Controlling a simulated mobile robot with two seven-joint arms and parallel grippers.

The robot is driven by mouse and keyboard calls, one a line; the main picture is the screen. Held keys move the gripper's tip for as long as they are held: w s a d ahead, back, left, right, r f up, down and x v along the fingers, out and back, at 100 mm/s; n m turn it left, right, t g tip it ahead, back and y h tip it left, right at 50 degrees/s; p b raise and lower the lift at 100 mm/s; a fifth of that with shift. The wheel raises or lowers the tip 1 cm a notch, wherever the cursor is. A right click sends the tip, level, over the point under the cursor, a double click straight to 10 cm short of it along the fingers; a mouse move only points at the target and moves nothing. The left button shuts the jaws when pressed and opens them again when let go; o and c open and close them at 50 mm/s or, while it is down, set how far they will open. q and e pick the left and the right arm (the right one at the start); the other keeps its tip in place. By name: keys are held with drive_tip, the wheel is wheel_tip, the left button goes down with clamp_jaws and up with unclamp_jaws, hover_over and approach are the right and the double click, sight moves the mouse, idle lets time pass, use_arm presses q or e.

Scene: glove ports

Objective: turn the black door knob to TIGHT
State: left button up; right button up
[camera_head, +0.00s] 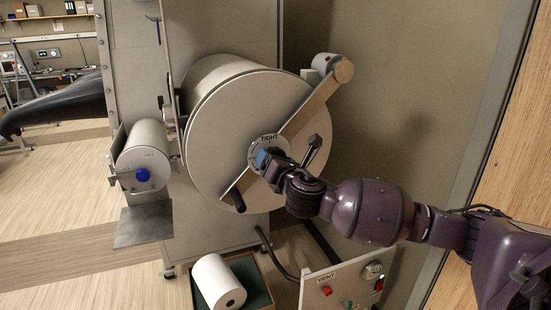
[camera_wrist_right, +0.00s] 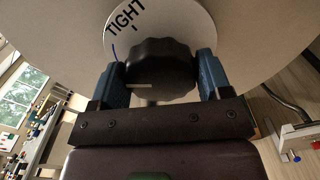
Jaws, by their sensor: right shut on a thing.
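The black door knob (camera_wrist_right: 158,72) is a lobed knob in the middle of the large round door (camera_head: 225,125). It sits on a pale dial plate (camera_wrist_right: 185,22) printed with the word TIGHT and a short tick. In the right wrist view TIGHT is at the upper left of the knob. A light line shows on the knob's near face. My right gripper (camera_wrist_right: 160,80) has its blue fingers on either side of the knob and is shut on it. In the head view the right gripper (camera_head: 266,159) mostly hides the knob. My left gripper is not in view.
A diagonal bar with a black handle (camera_head: 238,201) crosses the door beside my gripper. A smaller cylinder with a blue knob (camera_head: 142,175) is at left, above a metal shelf (camera_head: 144,226). A VENT panel (camera_head: 345,287) and a crate with a white roll (camera_head: 217,282) stand below.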

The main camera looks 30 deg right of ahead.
drive_tip(key=m+p, duration=0.1)
drive_tip(key=m, duration=0.4)
drive_tip(key=shift+m, duration=0.4)
drive_tip(key=m+p, duration=0.1)
drive_tip(key=m, duration=0.3)
drive_tip(key=shift+f+m, duration=0.1)
drive_tip(key=shift+m, duration=0.5)
drive_tip(key=o, duration=0.9)
drive_tip(key=shift+d, duration=0.1)
drive_tip(key=shift+s, duration=0.1)
drive_tip(key=b+v, duration=0.1)
drive_tip(key=v, duration=0.9)
drive_tip(key=shift+s, duration=0.3)
